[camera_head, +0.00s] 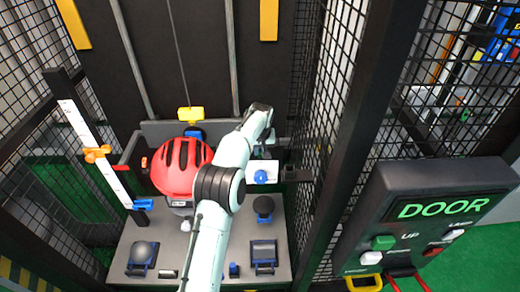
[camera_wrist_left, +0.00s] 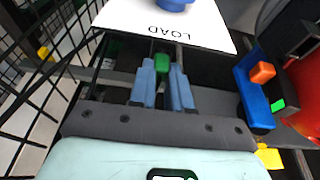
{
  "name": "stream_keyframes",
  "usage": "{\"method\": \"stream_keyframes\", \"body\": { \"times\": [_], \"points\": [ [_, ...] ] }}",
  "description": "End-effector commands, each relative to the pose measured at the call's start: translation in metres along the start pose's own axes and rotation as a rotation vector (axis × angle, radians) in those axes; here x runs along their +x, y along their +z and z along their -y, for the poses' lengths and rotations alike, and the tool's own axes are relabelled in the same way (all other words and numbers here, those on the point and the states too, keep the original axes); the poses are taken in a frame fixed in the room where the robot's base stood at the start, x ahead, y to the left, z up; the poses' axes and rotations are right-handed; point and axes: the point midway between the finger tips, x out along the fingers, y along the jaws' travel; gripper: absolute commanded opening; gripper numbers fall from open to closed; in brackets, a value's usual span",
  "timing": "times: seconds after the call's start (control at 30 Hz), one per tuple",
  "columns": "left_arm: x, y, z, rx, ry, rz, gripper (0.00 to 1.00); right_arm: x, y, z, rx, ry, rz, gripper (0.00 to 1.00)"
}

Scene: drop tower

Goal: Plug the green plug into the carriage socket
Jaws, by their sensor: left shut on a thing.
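My left gripper (camera_wrist_left: 164,88) has two blue fingers shut on the green plug (camera_wrist_left: 162,60), whose green end shows between the fingertips in the left wrist view. In the head view my left gripper (camera_head: 266,150) is small and partly hidden by my arm, at the back right of the grey carriage deck (camera_head: 205,262). In the wrist view the plug is just short of a white panel (camera_wrist_left: 150,30) marked LOAD. I cannot make out the carriage socket for certain. My right gripper is not in view.
A red helmet (camera_head: 182,166) sits left of my arm. A blue knob (camera_head: 261,177) is on the white panel. A black mesh cage post (camera_head: 350,130) stands close on the right. A control box with a DOOR display (camera_head: 440,206) is at the lower right.

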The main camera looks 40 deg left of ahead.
Motion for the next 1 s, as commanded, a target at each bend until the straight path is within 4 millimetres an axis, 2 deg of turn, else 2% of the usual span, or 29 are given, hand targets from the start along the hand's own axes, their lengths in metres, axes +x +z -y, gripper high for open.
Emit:
{"method": "stream_keyframes", "body": {
  "times": [0.1, 0.13, 0.2, 0.23, 0.5, 0.63, 0.77, 1.0],
  "points": [
    [0.002, 0.001, 0.0, 0.0, 0.0, 0.0, 0.01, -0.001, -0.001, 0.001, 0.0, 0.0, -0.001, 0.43],
    [0.002, 0.001, 0.0, 0.0, 0.0, 0.0, 0.21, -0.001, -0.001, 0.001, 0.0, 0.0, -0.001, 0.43],
    [0.002, 0.001, 0.0, 0.0, 0.0, 0.0, 0.44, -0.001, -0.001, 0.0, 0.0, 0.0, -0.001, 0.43],
    [0.002, 0.001, 0.0, 0.0, 0.0, 0.0, 0.47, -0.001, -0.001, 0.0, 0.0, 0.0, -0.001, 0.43],
    [0.001, 0.0, 0.0, 0.0, 0.0, 0.0, 0.47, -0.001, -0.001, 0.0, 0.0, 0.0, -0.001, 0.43],
    [-0.008, 0.0, -0.001, 0.0, 0.001, -0.003, 0.47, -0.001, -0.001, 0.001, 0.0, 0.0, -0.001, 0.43],
    [-0.03, 0.0, 0.0, 0.0, 0.002, -0.004, 0.47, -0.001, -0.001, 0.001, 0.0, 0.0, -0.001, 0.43],
    [-0.086, -0.001, -0.001, -0.001, 0.004, -0.004, 0.47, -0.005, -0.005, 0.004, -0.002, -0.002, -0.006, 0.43]
  ]
}}
